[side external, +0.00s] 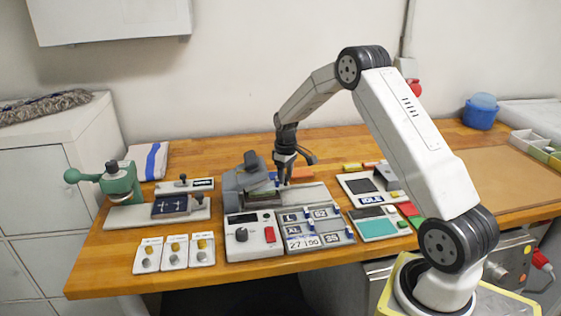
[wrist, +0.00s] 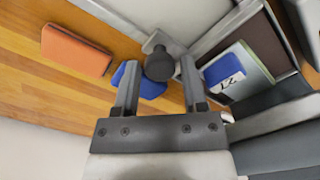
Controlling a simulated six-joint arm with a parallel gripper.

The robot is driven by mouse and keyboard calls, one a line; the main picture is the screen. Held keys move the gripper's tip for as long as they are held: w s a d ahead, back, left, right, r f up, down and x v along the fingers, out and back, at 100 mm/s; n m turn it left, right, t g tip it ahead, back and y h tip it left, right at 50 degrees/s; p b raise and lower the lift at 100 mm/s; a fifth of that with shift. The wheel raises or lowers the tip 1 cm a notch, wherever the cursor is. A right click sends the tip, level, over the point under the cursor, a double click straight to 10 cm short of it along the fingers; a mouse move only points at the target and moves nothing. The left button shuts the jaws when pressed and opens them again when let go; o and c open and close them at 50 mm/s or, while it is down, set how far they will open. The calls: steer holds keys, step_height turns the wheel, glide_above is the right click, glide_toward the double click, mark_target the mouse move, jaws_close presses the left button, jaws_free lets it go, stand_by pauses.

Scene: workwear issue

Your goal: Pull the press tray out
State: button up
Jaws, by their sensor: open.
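The grey heat press (side external: 236,184) stands mid-bench in the side external view, its upper part raised on the left. The press tray (side external: 262,193) appears to be the low part at its mouth, partly hidden by my gripper. In the wrist view, the tray (wrist: 213,43) seems to carry a dark and green piece with a blue label (wrist: 224,70) reading 27. A dark round knob (wrist: 160,64) on a grey bar stands between my fingers. My gripper (side external: 284,181) points down at the press, open, with fingers (wrist: 159,80) either side of the knob; contact cannot be told.
A control box (side external: 254,236) and a rack of size plates (side external: 313,228) stand in front of the press. A green hand press (side external: 121,182) is at left. An orange block (wrist: 76,50) lies on the wood close by. Devices and small trays crowd the right.

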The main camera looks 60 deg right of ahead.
jaws_close()
stand_by(1.4)
